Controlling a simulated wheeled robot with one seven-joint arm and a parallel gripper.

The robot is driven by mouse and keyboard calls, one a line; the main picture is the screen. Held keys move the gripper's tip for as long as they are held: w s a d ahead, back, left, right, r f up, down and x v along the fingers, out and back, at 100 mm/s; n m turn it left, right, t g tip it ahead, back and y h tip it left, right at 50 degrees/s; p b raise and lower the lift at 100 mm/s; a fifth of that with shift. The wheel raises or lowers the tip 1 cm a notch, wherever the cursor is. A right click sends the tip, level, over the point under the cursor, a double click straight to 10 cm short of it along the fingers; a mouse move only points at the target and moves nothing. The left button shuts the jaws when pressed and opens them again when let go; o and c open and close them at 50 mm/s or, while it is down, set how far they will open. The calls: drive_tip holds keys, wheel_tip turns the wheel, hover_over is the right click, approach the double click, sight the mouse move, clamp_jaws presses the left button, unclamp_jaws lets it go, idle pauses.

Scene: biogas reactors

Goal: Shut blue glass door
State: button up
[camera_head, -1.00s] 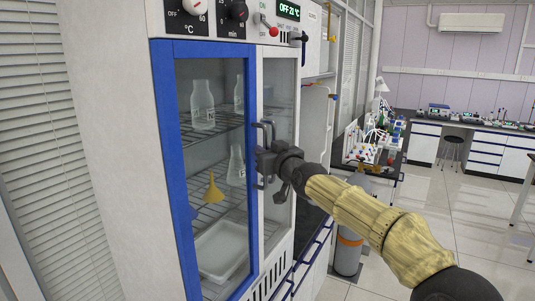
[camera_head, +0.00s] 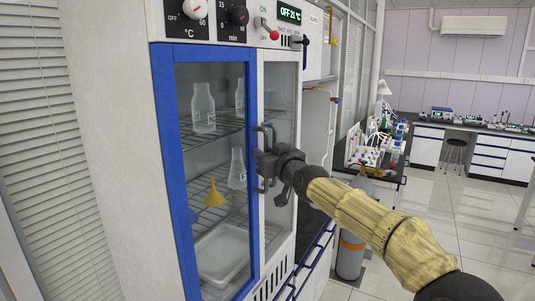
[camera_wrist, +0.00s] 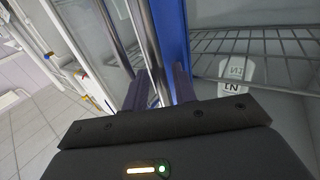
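The blue glass door (camera_head: 177,200) has a blue frame with a glass pane and is the left door of a tall white cabinet. It looks level, or nearly level, with the white-framed door beside it; a small gap cannot be ruled out. Its metal handle (camera_wrist: 147,45) runs between my fingers in the wrist view. My gripper (camera_head: 265,163) is at the handles where the two doors meet. It also shows in the wrist view (camera_wrist: 159,88), with its fingers close on either side of the handle bar. The exact finger contact is partly hidden.
The white glass door (camera_head: 282,95) stands right of the blue one, with its own handle (camera_wrist: 116,40) close to my fingers. Flasks (camera_head: 203,108) and a yellow funnel (camera_head: 214,192) stand inside. A gas cylinder (camera_head: 351,255) is to the right; open floor lies beyond.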

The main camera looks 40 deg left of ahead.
drive_tip(key=shift+s+a+f, duration=0.1)
drive_tip(key=shift+s+f, duration=0.1)
drive_tip(key=b+v, duration=0.9)
drive_tip(key=v, duration=0.8)
drive_tip(key=shift+d, duration=0.3)
drive_tip(key=shift+w+r, duration=0.1)
drive_tip(key=shift+r, duration=0.05)
